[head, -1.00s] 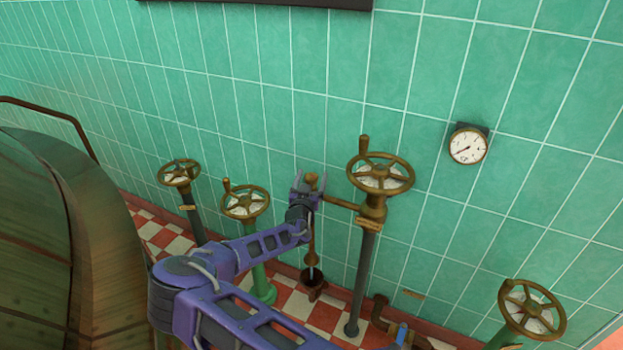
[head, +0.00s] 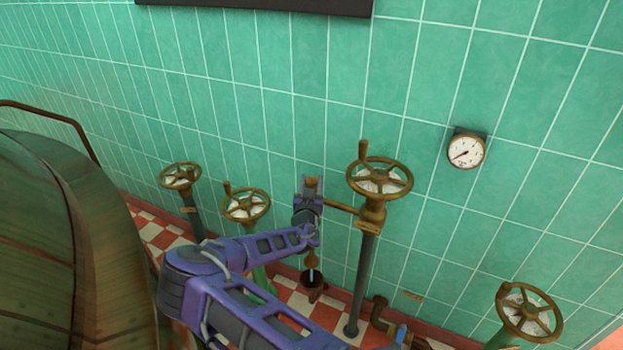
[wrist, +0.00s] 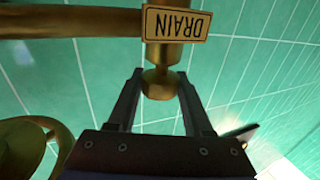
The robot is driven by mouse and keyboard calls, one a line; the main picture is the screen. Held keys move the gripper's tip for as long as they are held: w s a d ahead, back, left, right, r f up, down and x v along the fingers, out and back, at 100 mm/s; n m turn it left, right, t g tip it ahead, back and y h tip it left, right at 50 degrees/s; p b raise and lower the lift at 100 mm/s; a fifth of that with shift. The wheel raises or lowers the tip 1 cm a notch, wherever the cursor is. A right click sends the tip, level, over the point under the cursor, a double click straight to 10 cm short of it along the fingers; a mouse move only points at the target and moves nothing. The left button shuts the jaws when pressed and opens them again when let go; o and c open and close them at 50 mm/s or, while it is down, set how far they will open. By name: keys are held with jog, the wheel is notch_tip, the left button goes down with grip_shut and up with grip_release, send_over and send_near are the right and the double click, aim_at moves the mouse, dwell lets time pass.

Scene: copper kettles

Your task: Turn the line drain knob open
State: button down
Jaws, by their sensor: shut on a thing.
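The brass drain knob (wrist: 160,84) sits below a brass pipe fitting in the wrist view, by a plate (wrist: 177,23) reading DRAIN that appears upside down. My gripper (wrist: 160,78) has one finger on each side of the knob and is shut on it. In the head view my gripper (head: 312,186) is at the brass side pipe (head: 341,207), left of the tall valve. A brass spout (head: 311,259) hangs below it over a dark cup (head: 313,280). A pale streak shows between spout and cup; I cannot tell if it is water.
A large brass handwheel (head: 380,178) stands right of my gripper. Smaller handwheels stand to the left (head: 245,206), far left (head: 180,176) and lower right (head: 529,311). A gauge (head: 466,152) is on the tiled wall. A large copper kettle (head: 70,240) fills the left.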

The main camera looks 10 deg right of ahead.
jog(key=n+y+p, duration=0.1)
jog(key=y, duration=0.1)
jog(key=n+y+p, duration=0.1)
jog(key=y, duration=0.1)
jog(key=shift+d+r+n+t, duration=0.1)
jog(key=shift+d+n+t, duration=0.05)
jog(key=shift+n+t, duration=0.15)
jog(key=shift+n+y, duration=0.9)
jog(key=shift+y, duration=0.5)
jog(key=shift+a+n+y, duration=0.2)
jog(key=shift+n+y, duration=0.1)
jog(key=shift+y, duration=0.2)
jog(key=shift+c, duration=1.5)
grip_release()
jog(key=s+d, duration=0.3)
jog(key=s, duration=1.4)
jog(key=shift+p, duration=0.3)
